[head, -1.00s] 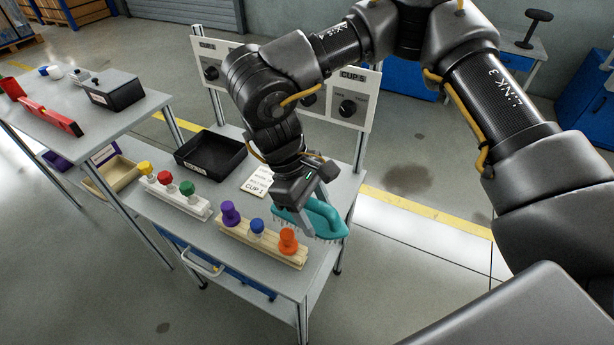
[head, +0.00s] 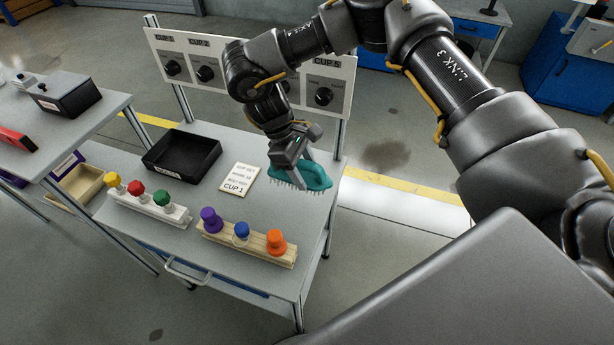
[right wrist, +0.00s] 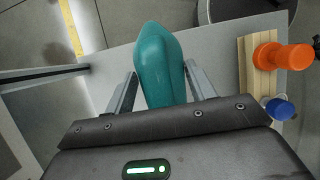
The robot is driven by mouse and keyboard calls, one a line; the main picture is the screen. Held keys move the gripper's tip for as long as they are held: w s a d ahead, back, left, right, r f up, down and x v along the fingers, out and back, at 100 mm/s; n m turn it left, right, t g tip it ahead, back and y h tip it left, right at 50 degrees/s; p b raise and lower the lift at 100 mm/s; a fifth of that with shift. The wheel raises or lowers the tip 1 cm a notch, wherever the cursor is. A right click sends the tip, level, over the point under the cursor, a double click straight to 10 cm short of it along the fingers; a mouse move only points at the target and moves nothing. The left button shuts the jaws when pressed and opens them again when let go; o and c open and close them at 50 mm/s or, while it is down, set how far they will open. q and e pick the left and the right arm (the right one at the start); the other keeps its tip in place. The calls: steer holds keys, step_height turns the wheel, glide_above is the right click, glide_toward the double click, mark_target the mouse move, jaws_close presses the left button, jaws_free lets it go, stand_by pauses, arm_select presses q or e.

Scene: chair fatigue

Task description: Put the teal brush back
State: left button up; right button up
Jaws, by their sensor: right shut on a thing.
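The teal brush (head: 316,178) is at the right end of the grey bench (head: 262,203), bristles pointing down, behind the orange-topped piece. My right gripper (head: 303,163) is shut on its handle from above. In the right wrist view the brush (right wrist: 160,65) sits between the two fingers (right wrist: 158,90), its long body pointing away from the wrist. I cannot tell whether the bristles touch the bench top. My left gripper is not in view.
A wooden rack (head: 256,248) with purple, blue and orange pieces stands at the front. A white rack (head: 178,215) with yellow, red and green pieces is left of it. A black tray (head: 163,165) and a card (head: 238,179) lie behind. A dial panel (head: 205,88) rises at the back.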

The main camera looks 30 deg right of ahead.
mark_target(308, 178)
steer(key=shift+w+d+f, duration=0.35)
steer(key=shift+f, duration=0.25)
steer(key=shift+w+d+f, duration=0.35)
steer(key=shift+f, duration=0.2)
steer(key=shift+w+d+f, duration=0.35)
steer(key=shift+f, duration=0.25)
step_height(308, 178, down, 3)
steer(key=shift+d+f, duration=0.1)
steer(key=shift+w+f, duration=0.1)
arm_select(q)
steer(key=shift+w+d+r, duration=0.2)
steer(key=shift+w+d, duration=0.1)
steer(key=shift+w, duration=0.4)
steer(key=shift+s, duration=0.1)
arm_select(e)
steer(key=o, duration=1)
steer(key=shift+f, duration=0.1)
steer(key=shift+c, duration=0.2)
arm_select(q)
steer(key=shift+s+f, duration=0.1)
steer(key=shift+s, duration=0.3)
